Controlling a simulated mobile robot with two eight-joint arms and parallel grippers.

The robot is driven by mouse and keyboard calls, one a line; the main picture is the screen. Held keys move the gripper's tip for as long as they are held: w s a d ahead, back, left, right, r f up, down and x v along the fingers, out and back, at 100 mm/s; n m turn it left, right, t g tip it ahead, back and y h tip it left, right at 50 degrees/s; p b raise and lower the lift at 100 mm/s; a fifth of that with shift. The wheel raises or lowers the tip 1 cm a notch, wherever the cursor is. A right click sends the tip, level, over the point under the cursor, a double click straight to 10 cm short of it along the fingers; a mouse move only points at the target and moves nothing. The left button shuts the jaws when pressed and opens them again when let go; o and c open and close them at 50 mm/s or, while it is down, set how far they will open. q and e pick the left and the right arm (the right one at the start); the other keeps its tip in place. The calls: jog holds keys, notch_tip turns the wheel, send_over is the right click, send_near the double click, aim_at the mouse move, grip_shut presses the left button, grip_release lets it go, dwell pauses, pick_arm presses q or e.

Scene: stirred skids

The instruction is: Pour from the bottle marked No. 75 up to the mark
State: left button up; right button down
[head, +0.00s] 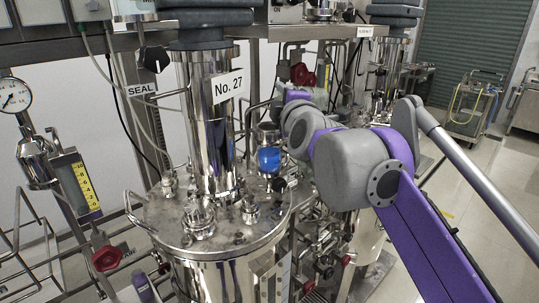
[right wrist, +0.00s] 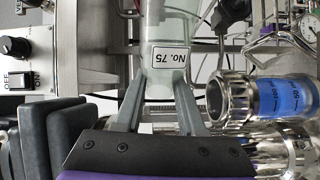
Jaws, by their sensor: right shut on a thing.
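The bottle marked No. 75 (right wrist: 170,80) is pale green and see-through, with a white label, at the top middle of the right wrist view. My right gripper (right wrist: 160,95) is shut on it, one grey finger on each side; it shows in the head view (head: 297,95) left of the wrist. A clear graduated vessel (right wrist: 240,99) with a metal rim and blue liquid lies right of the fingers in the wrist view, mouth toward the bottle. Blue also shows in the head view (head: 268,160). I cannot tell the bottle's tilt.
A steel tank (head: 160,232) with a column labelled No. 27 (head: 229,87) stands in front left of my right arm. A pressure gauge (head: 14,95), a red knob (head: 106,258) and pipes are at left.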

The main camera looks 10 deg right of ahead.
jog(key=shift+f, duration=0.1)
jog(key=shift+n, duration=0.5)
dwell(1.2)
dwell(0.5)
